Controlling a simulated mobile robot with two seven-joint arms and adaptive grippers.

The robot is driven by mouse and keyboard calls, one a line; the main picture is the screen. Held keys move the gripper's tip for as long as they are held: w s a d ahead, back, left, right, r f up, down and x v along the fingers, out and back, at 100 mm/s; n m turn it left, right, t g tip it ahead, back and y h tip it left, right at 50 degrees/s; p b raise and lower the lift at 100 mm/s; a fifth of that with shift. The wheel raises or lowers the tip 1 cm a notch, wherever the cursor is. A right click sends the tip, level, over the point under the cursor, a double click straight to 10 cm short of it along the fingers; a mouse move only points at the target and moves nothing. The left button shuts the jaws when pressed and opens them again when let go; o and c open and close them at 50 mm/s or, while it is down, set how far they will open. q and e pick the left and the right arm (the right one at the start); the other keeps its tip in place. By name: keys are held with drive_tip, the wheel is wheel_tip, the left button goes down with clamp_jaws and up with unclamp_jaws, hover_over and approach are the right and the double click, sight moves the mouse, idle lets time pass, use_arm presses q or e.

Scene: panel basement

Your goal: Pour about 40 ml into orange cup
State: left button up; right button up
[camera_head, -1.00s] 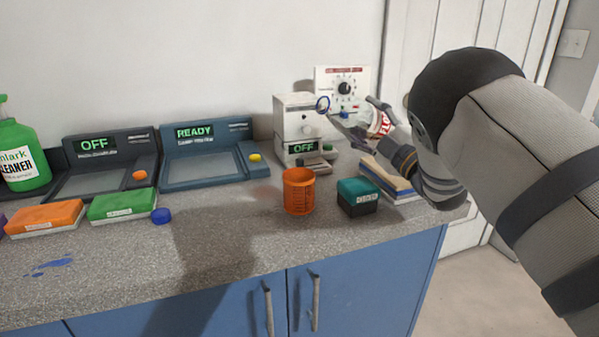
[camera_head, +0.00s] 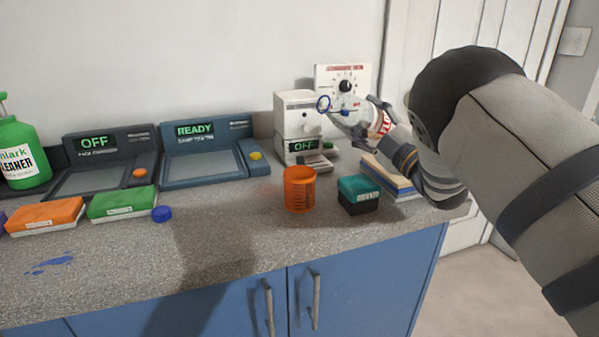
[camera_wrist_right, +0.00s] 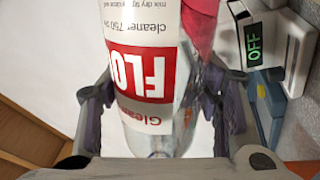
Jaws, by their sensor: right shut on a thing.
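The orange cup (camera_head: 299,195) stands upright on the counter, with graduation marks on its side; its inside contents cannot be seen. My right gripper (camera_head: 366,121) is shut on a clear bottle (camera_head: 350,108) with a red and white label, held tilted above and right of the cup. A blue ring shows at the bottle's left end, above the cup. In the right wrist view the bottle (camera_wrist_right: 150,60) fills the space between the fingers, with pink-red liquid toward its upper right. No stream is visible. My left gripper is not in view.
A teal box (camera_head: 358,194) sits right of the cup, beside stacked books (camera_head: 395,178). A white device (camera_head: 299,118) reading OFF stands behind. A blue cap (camera_head: 162,214), green box (camera_head: 122,203) and READY panel (camera_head: 205,155) are left. Counter in front of the cup is clear.

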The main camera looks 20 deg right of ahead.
sight(343, 117)
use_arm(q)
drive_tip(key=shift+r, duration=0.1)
use_arm(e)
drive_tip(key=shift+r, duration=0.1)
idle(0.4)
